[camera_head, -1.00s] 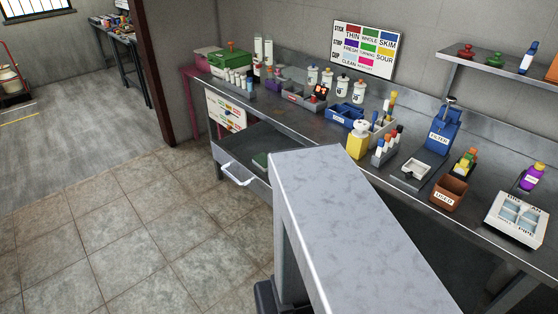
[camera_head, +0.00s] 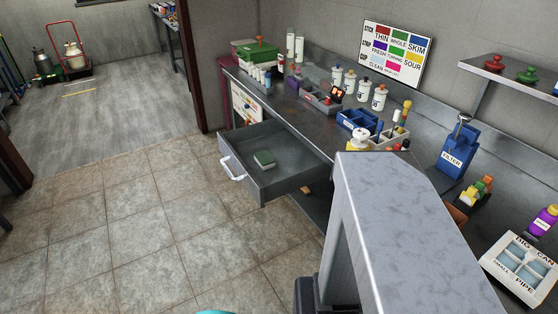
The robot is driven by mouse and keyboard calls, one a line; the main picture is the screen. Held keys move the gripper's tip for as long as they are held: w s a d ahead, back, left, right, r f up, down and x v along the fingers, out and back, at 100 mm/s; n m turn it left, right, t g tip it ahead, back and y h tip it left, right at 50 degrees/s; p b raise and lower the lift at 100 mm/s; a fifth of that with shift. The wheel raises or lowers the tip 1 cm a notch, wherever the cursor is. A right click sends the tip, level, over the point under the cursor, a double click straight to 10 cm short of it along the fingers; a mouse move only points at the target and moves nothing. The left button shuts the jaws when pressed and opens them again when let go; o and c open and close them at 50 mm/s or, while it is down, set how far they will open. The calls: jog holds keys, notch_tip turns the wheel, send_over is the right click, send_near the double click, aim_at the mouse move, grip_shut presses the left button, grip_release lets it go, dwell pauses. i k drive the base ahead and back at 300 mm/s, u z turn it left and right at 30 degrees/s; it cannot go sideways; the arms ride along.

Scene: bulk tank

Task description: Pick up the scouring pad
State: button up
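My gripper is not in view.
Bottles, a green box (camera_head: 255,55), a blue tray (camera_head: 360,120), a blue filter holder (camera_head: 458,148) and a white divided box (camera_head: 522,268) stand on the bench. The tiled floor (camera_head: 140,215) left of the drawer is clear. The bench's front right part is hidden.

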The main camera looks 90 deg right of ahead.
aim_at(264, 159)
jog(key=k, duration=0.65)
jog(key=z, duration=0.8)
jog(key=i, duration=0.65)
jog(key=z, duration=0.1)
